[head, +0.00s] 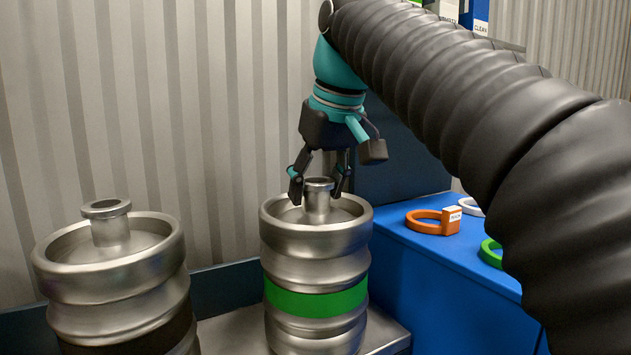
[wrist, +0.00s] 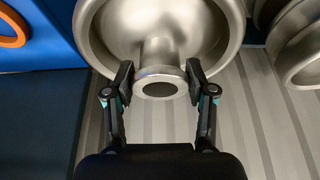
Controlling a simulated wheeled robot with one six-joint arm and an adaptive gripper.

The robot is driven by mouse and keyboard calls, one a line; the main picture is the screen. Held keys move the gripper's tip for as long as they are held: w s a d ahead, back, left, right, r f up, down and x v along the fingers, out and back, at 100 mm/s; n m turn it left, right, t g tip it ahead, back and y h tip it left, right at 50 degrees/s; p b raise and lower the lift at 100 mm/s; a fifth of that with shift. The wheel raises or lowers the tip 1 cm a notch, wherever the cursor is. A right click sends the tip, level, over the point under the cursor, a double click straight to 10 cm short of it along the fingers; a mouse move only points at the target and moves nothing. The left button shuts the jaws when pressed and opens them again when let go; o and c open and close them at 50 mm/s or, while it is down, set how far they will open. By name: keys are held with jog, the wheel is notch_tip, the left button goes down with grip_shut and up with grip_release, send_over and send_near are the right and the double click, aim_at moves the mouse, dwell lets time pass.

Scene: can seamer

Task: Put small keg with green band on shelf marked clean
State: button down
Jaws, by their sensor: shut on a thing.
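The small keg with a green band (head: 316,300) stands upright on a metal surface in the middle of the head view. Its silver top and neck also show in the wrist view (wrist: 158,50). My gripper (head: 319,195) is above the keg, with its fingers on either side of the neck. In the wrist view my gripper (wrist: 160,82) is shut on the neck, one pad on each side. A sign reading "CLEAN" (head: 481,27) shows at the top right of the head view. The shelf there is mostly hidden behind my arm.
A second silver keg with a dark band (head: 110,285) stands to the left. A blue surface (head: 440,290) at the right carries an orange ring with a tag (head: 425,222), a white ring (head: 471,206) and a green ring (head: 490,253). A corrugated wall (head: 150,110) is close behind.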

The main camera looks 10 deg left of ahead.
jog(key=shift+c, duration=1.9)
grip_release()
jog(key=shift+f, duration=0.1)
jog(key=p+v, duration=0.1)
jog(key=v, duration=0.6)
jog(key=shift+r, duration=0.35)
jog(key=shift+s, duration=0.15)
